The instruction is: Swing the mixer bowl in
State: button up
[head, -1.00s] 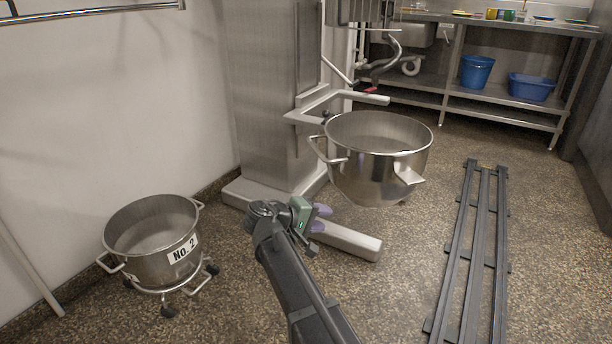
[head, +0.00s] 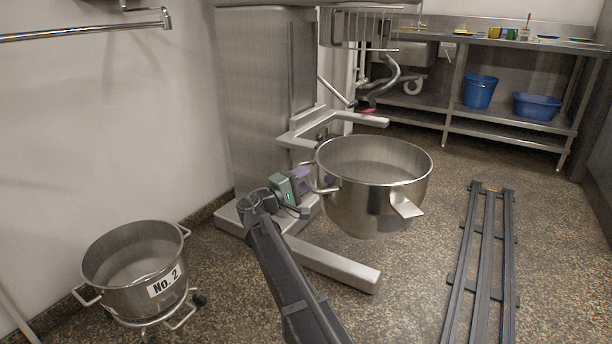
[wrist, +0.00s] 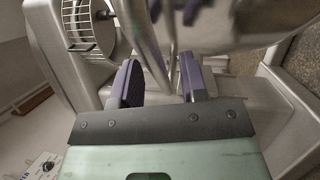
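The steel mixer bowl (head: 372,205) hangs out to the right of the mixer column (head: 262,100), clear of the floor. Its left side handle (head: 318,183) points toward my gripper (head: 308,182). The bowl's underside also shows blurred at the top of the wrist view (wrist: 230,25). There, the purple fingers of my gripper (wrist: 160,82) stand apart with a shiny bar, seemingly the handle, between their tips. I cannot see them pressing on it. The mixer's bowl-support fork (head: 345,120) reaches out behind the bowl.
A second bowl marked No. 2 (head: 135,270) stands on a wheeled dolly at the lower left. The mixer's foot (head: 335,265) extends along the floor beneath my arm. Dark rails (head: 482,260) lie at the right. A steel bench (head: 520,45) with blue tubs stands behind.

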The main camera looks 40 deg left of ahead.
jog(key=shift+w+r, duration=0.1)
jog(key=shift+w, duration=0.4)
jog(key=shift+d, duration=0.1)
jog(key=shift+c, duration=0.2)
grip_shut()
